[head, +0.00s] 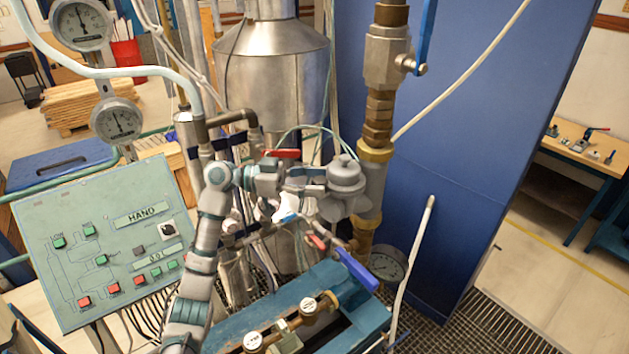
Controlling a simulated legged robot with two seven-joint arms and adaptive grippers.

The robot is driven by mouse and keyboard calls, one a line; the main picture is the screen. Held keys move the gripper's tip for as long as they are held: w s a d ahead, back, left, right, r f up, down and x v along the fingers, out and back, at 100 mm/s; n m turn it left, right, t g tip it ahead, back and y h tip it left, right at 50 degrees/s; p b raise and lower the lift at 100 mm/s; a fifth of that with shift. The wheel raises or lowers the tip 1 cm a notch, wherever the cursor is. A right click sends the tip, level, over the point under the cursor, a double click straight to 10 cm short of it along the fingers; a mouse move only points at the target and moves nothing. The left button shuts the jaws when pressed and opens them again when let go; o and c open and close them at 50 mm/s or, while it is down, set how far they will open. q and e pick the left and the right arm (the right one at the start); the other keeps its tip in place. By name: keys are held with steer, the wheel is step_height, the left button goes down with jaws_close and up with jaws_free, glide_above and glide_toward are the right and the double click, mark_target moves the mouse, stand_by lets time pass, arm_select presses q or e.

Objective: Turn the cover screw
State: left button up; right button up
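A grey round-capped meter body (345,176) sits on the pipework in the middle of the head view, beside a thick vertical pipe. The cover screw is too small or hidden to make out. My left arm rises from the bottom and bends right at its wrist. My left gripper (312,181) is at the left side of the meter body, close to it or touching; I cannot tell which. Its fingers blend with the fittings, so their opening is unclear. My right gripper is not in view.
A green control panel (105,240) stands to the left of my arm. A blue valve handle (357,270) and a gauge (388,264) are below the meter body. A teal bench frame (262,312) lies in front. A blue wall panel (470,130) stands at right.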

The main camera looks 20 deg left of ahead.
arm_select(q)
steer(key=s+a, duration=0.2)
steer(key=a, duration=1)
